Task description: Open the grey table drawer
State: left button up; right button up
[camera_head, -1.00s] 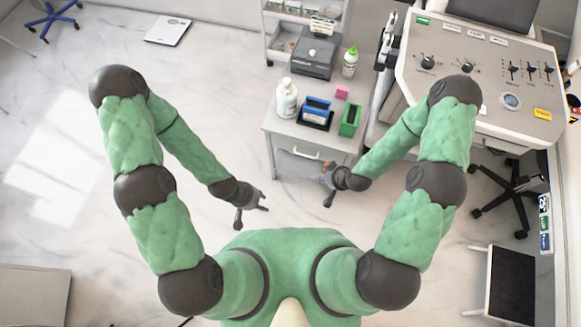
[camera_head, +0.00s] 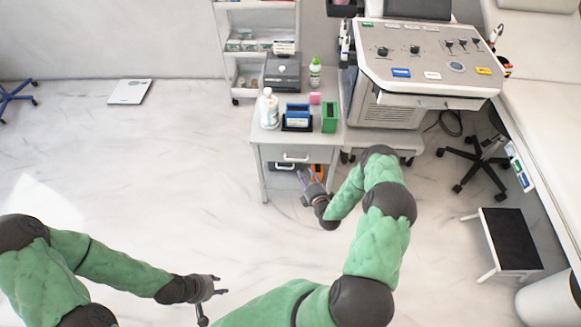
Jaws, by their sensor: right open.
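The grey table (camera_head: 258,150) stands at the middle of the view, with its drawer (camera_head: 270,153) under the top. The drawer front looks flush with the table, and its pale handle (camera_head: 296,158) faces me. My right gripper (camera_head: 307,178) is open, below and slightly right of the handle, in front of the table's lower part. It looks apart from the handle and holds nothing I can see. My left gripper (camera_head: 218,286) is at the lower left, far from the table, with its fingers apart and empty.
A white bottle (camera_head: 269,110), blue holder (camera_head: 297,113), green box (camera_head: 329,118) and green-capped bottle (camera_head: 315,73) stand on the table. A control console (camera_head: 425,65) is right of it. A black-topped step (camera_head: 511,238) stands at right.

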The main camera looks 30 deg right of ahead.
jog(key=b+x, duration=0.3)
jog(key=x, duration=0.7)
jog(key=shift+b, duration=0.3)
grip_shut()
